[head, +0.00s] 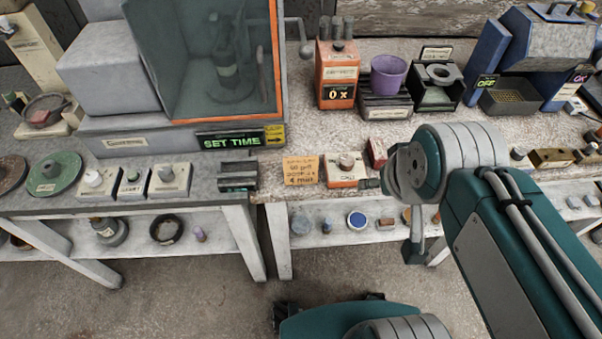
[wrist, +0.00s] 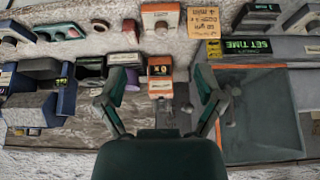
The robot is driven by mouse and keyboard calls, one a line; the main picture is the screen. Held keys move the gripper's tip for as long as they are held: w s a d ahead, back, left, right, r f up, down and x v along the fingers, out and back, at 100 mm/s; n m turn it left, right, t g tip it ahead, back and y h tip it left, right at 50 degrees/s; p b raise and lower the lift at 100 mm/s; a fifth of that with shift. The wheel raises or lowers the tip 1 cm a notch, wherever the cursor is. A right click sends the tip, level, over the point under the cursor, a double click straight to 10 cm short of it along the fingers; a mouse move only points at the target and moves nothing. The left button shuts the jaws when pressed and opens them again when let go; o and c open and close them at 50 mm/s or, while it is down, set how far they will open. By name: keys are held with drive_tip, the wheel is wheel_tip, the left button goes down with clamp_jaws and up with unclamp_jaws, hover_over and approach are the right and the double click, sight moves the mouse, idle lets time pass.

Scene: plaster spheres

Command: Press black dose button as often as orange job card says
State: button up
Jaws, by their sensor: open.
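The orange job card (head: 300,170) lies at the front edge of the bench; its handwriting is too small to read surely. It also shows in the wrist view (wrist: 204,22). An orange dosing unit (head: 337,72) stands at the back, its display reading "0 x", with dark cylinders on top. In the wrist view the unit (wrist: 160,88) lies between my fingers, farther off. My gripper (wrist: 160,102) is open and empty. In the head view its end is near an orange-and-white box with a round knob (head: 346,162).
A blasting cabinet with an orange-edged window (head: 215,60) and a green "SET TIME" display (head: 230,141) stands left of the unit. A purple cup (head: 388,72) and a black holder (head: 436,85) stand right of it. Bench surface in front of the unit is mostly clear.

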clamp_jaws()
idle(1.3)
